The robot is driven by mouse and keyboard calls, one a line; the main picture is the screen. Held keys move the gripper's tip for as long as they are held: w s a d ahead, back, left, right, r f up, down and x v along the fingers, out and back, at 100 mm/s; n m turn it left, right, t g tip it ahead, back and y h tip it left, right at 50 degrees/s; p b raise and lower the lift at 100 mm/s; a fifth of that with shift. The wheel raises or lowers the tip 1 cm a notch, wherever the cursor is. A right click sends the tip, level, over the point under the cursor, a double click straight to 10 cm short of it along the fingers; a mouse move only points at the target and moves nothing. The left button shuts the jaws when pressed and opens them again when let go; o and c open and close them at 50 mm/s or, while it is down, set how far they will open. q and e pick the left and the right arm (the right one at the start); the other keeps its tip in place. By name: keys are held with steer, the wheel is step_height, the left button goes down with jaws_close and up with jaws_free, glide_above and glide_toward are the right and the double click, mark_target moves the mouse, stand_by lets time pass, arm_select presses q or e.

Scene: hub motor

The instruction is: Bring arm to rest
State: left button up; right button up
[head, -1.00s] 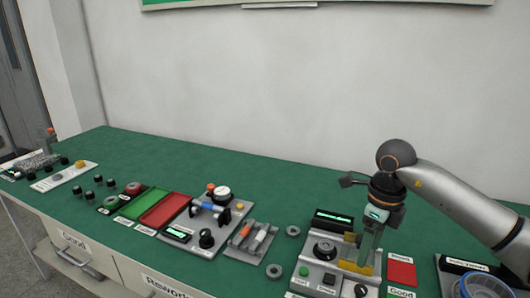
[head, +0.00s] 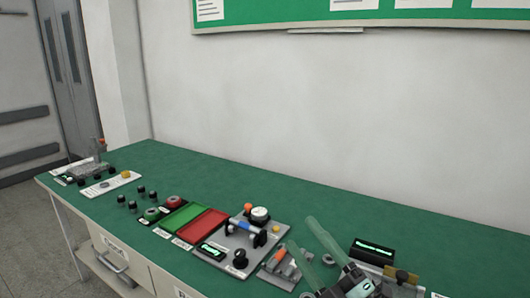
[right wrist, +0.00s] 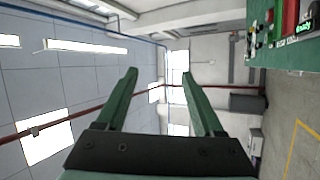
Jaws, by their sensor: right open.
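My right gripper (head: 302,232) shows at the bottom of the head view, to the right of the middle. Its two green fingers point up and to the left, spread apart, with nothing between them. In the right wrist view the gripper (right wrist: 158,75) is also open and empty, with ceiling, lights and wall beyond the fingertips. The gripper hides part of the bench's front right area. My left gripper is not in view.
The green bench (head: 330,205) runs along a white wall. A grey panel (head: 243,240), a red tray (head: 203,224) and a green tray (head: 183,216) lie left of the gripper. The bench's back strip is clear.

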steer(key=s+d+f+m+g+h, duration=0.2)
steer(key=d+f+m+h, duration=0.45)
steer(key=f, duration=0.25)
steer(key=s+d+f+m+g+h, duration=0.2)
steer(key=d+f+m+h, duration=0.4)
steer(key=f+m, duration=0.2)
steer(key=s+d+f+m+g, duration=0.1)
steer(key=s+f+m+g, duration=0.1)
steer(key=s+f+g, duration=0.65)
steer(key=s+f+m+g, duration=0.3)
steer(key=s+f, duration=0.3)
steer(key=s, duration=0.6)
steer(key=w+a+f+t+y+p, duration=0.2)
steer(key=w+a+f+t+p, duration=0.2)
steer(key=f+t+p, duration=0.1)
steer(key=shift+f+t, duration=0.15)
steer(key=shift+t, duration=0.2)
